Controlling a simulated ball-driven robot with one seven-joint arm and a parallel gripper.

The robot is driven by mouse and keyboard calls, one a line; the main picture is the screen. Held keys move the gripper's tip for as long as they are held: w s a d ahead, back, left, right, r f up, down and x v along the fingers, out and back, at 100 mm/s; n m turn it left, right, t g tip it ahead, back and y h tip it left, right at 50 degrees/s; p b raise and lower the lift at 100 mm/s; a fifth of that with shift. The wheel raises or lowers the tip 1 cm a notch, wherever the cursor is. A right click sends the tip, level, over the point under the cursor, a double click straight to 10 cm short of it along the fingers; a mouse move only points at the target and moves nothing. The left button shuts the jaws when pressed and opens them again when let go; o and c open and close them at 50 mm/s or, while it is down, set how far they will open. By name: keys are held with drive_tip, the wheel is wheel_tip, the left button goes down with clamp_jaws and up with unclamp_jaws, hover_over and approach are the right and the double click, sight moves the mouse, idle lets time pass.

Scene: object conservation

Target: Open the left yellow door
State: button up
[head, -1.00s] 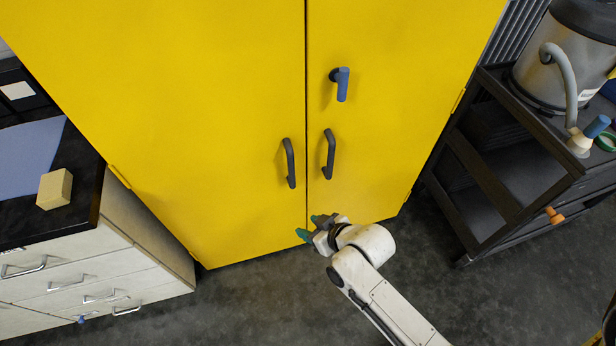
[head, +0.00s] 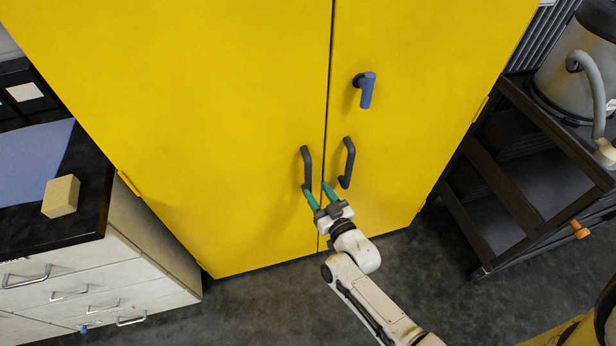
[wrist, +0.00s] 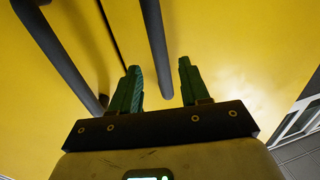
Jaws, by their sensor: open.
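The left yellow door (head: 200,130) is closed against the right yellow door (head: 400,120), with a thin dark seam between them. Its dark bar handle (head: 307,168) stands just left of the seam. My gripper (head: 319,191), with green fingers, is open and empty at the lower end of this handle. In the wrist view, the left door's handle (wrist: 154,45) comes down between the two green fingers (wrist: 160,68). I cannot tell whether they touch it. The right door's handle (head: 347,162) is close by on the right; it also shows in the wrist view (wrist: 55,50).
A blue lever (head: 366,88) sticks out from the right door. A drawer unit (head: 110,275) with a dark top and a tan block (head: 61,196) stands at left. A dark cart (head: 500,190) stands at right. Bare floor (head: 260,305) lies before the cabinet.

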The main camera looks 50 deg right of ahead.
sight(310, 181)
drive_tip(key=x, duration=0.6)
drive_tip(key=shift+w, duration=0.2)
drive_tip(key=shift+c, duration=0.4)
clamp_jaws()
